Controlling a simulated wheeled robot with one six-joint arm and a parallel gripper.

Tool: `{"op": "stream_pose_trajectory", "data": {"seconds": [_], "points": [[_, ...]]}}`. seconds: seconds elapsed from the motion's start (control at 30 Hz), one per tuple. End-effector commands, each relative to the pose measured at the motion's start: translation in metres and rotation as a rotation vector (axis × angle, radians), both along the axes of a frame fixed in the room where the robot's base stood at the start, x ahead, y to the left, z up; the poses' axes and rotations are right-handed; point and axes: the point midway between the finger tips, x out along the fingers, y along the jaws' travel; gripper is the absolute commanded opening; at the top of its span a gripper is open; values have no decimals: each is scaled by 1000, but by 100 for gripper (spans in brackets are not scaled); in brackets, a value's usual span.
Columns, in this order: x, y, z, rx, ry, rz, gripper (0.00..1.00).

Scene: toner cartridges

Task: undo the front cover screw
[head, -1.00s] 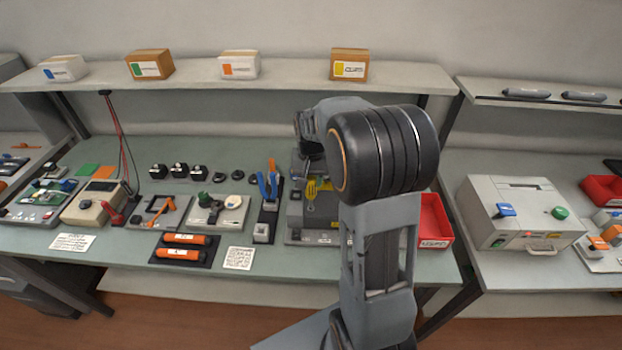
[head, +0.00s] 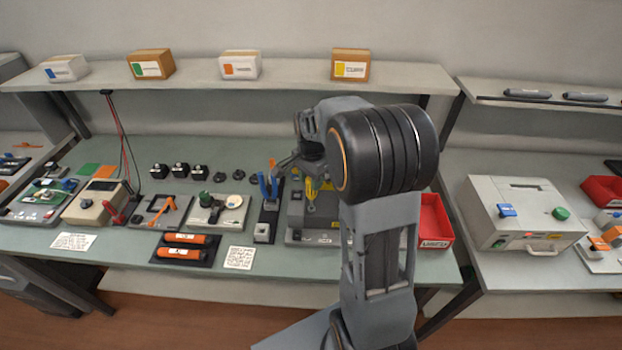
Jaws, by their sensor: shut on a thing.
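My gripper (head: 280,163) is at the back of the tool holder (head: 262,233), small and partly hidden by my arm. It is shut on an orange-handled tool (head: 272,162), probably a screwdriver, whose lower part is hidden. Blue-handled pliers (head: 268,186) stand in the same holder, just in front. The grey unit (head: 296,221) with a yellow part (head: 312,187) stands to the right, its right side covered by my arm. I cannot make out the front cover screw.
A red bin (head: 434,222) stands right of the unit. Orange cylinders (head: 184,245) lie in a dark tray at the front. A grey-white machine (head: 525,215) is on the right bench. Boxes stand on the shelf (head: 200,76) above.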

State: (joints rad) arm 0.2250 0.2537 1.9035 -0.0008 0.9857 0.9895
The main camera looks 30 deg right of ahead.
Motion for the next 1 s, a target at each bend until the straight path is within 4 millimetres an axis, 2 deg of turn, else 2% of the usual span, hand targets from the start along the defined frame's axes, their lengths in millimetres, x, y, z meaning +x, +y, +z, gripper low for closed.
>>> {"op": "stream_pose_trajectory", "data": {"seconds": [1.0], "points": [[0,0,-6,0,0,2,3]]}}
